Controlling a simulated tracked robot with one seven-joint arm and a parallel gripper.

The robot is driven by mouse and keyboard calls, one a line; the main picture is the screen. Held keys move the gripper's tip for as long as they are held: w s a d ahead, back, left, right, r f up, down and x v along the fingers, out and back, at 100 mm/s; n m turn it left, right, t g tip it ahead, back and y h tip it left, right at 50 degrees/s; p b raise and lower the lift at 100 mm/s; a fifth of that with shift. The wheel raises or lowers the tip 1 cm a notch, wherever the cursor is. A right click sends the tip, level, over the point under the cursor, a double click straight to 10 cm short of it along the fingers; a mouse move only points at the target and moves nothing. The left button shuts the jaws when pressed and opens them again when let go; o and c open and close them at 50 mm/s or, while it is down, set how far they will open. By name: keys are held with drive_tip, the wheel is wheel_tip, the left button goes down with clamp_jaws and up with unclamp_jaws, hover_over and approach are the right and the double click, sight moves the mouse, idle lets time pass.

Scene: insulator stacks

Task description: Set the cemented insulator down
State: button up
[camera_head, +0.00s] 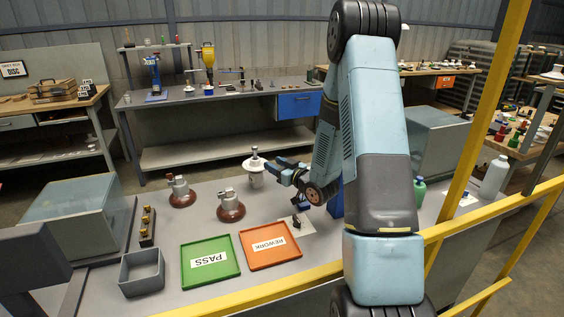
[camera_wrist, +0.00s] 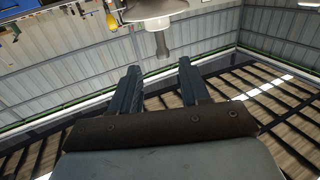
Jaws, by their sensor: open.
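A white disc insulator (camera_head: 254,178) with a metal cap and pin on top stands on the grey bench in the head view. In the wrist view its pale disc (camera_wrist: 152,8) and metal pin (camera_wrist: 161,44) show at the top edge, beyond the fingertips. My gripper (camera_head: 279,168) is just right of it in the head view, fingers toward it. The two fingers stand apart with nothing between them in the wrist view (camera_wrist: 160,68). Two brown insulators with metal caps, one left (camera_head: 181,195) and one nearer (camera_head: 230,208), stand on the same bench. I cannot tell which is cemented.
A green PASS tray (camera_head: 194,276) and an orange REWORK tray (camera_head: 251,259) lie at the front. A grey open box (camera_head: 142,284) and a dark rack with brass parts (camera_head: 147,238) are left. A green bottle (camera_head: 419,193) stands right. Yellow rails cross the front.

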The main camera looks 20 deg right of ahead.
drive_tip(key=s+r+m+g+h, duration=0.1)
drive_tip(key=s+r+g+h, duration=0.3)
drive_tip(key=r, duration=0.4)
drive_tip(key=s+r+m+g+h, duration=0.1)
drive_tip(key=s+r+h, duration=0.2)
drive_tip(key=s+r, duration=0.45)
drive_tip(key=s+a+r+m+g, duration=0.1)
drive_tip(key=s+r+g, duration=0.1)
drive_tip(key=s, duration=0.6)
drive_tip(key=s+a+r+g, duration=0.2)
drive_tip(key=s, duration=0.7)
drive_tip(key=s+a+r+m+g, duration=0.1)
drive_tip(key=s+r+g, duration=0.1)
drive_tip(key=s, duration=0.7)
drive_tip(key=shift+s+a+r+m, duration=0.2)
drive_tip(key=shift+a+r+m, duration=0.1)
drive_tip(key=shift+r, duration=0.3)
